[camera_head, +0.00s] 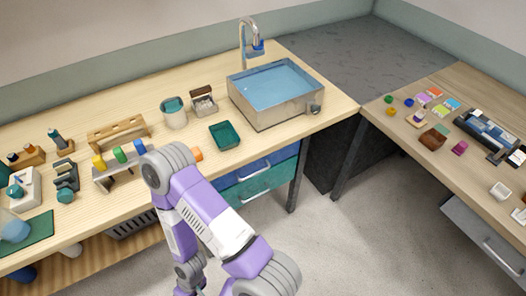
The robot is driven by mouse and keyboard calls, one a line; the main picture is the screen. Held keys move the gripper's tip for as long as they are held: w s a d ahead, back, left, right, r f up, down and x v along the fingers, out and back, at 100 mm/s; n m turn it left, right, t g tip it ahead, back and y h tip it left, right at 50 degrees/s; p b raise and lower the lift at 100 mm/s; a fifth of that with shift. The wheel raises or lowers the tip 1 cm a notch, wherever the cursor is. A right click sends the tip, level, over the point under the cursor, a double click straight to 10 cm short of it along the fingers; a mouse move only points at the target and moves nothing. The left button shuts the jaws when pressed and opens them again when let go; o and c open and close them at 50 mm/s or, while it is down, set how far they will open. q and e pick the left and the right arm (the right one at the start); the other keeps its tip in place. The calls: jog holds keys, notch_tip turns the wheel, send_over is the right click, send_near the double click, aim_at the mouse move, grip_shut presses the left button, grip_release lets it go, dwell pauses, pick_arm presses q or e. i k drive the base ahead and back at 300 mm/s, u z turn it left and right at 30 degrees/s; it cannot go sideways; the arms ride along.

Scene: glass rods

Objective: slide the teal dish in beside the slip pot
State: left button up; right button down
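The teal dish (224,134), a small rectangular tray with a dark teal inside, lies flat on the wooden counter, left of the sink and near the front edge. The round grey pot with teal contents (174,118), which looks like the slip pot, stands upright to the left of the dish and farther back. There is a gap of bare counter between them. A purple and grey arm of mine rises in front of the counter, but no gripper fingers show. Neither of my grippers is in view.
A small caddy (203,103) stands right of the pot, behind the dish. The sink basin (270,117) is to the right. A wooden rack (117,130) and a stand with coloured knobs (123,167) are to the left.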

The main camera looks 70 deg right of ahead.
aim_at(226, 137)
jog(key=k, duration=0.45)
jog(key=z, duration=1.45)
jog(key=i, duration=0.5)
